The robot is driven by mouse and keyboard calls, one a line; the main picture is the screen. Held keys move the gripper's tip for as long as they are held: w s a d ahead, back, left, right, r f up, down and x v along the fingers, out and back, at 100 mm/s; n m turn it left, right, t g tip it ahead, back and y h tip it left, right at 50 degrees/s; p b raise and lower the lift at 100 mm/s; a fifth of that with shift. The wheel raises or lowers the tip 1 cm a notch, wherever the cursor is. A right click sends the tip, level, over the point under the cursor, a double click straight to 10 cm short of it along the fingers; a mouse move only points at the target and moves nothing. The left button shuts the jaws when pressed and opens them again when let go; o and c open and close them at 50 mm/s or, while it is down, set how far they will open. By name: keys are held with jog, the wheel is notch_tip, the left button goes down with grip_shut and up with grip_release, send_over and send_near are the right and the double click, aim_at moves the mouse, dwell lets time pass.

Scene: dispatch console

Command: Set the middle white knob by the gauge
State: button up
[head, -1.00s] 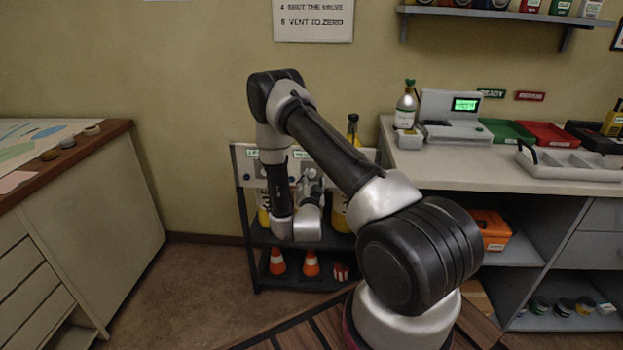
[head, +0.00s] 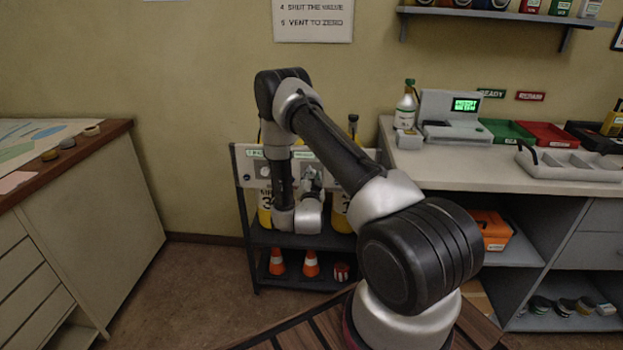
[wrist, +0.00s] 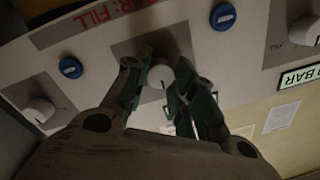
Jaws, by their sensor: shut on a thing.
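In the wrist view, a round white knob (wrist: 160,77) with a dark pointer mark sits on the pale panel, between my fingertips. My gripper (wrist: 158,82) is shut on this knob, with one dark finger on each side. A second white knob (wrist: 38,110) is at the left and a third (wrist: 306,30) at the right edge. In the head view, my gripper (head: 312,180) is at the panel (head: 243,153) above a dark rack, and my arm covers much of the panel. I cannot make out a gauge in either view.
Blue round caps (wrist: 222,17) sit between the knobs. A counter (head: 430,172) is at the right, a cabinet (head: 95,245) at the left.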

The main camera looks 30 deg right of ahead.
jog(key=n, duration=0.5)
jog(key=shift+n+g, duration=0.3)
jog(key=shift+n, duration=0.1)
jog(key=n, duration=0.5)
jog(key=shift+n, duration=0.3)
dwell(0.4)
jog(key=o, duration=1.1)
jog(key=shift+c, duration=0.2)
jog(key=shift+a, duration=0.1)
jog(key=v, duration=1.2)
